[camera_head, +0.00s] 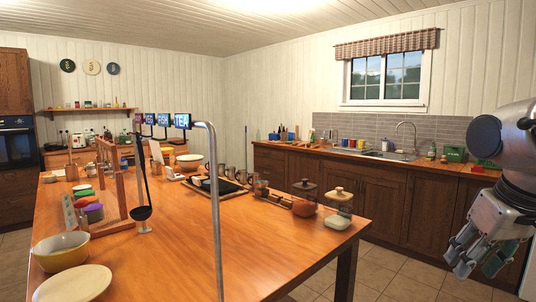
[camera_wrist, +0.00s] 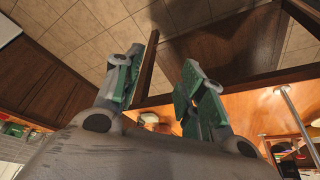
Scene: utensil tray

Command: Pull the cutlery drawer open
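I cannot pick out the cutlery drawer for certain in either view. Dark wooden cabinet fronts (camera_head: 378,193) run under the counter along the right wall, and my arm hides part of them. In the wrist view a dark wooden front (camera_wrist: 50,85) shows at the left. My gripper (camera_head: 472,264) hangs at the right of the head view, in front of the cabinets. In the wrist view my gripper (camera_wrist: 162,62) has its green-padded fingers apart, with nothing held between them. It appears clear of any handle.
A long wooden table (camera_head: 160,255) fills the middle, bearing bowls, a ladle, a tray and lidded jars. A thin metal post (camera_head: 216,215) rises at its near side. Tiled floor (camera_head: 390,268) is free between table and cabinets. A sink (camera_head: 392,155) is set in the counter.

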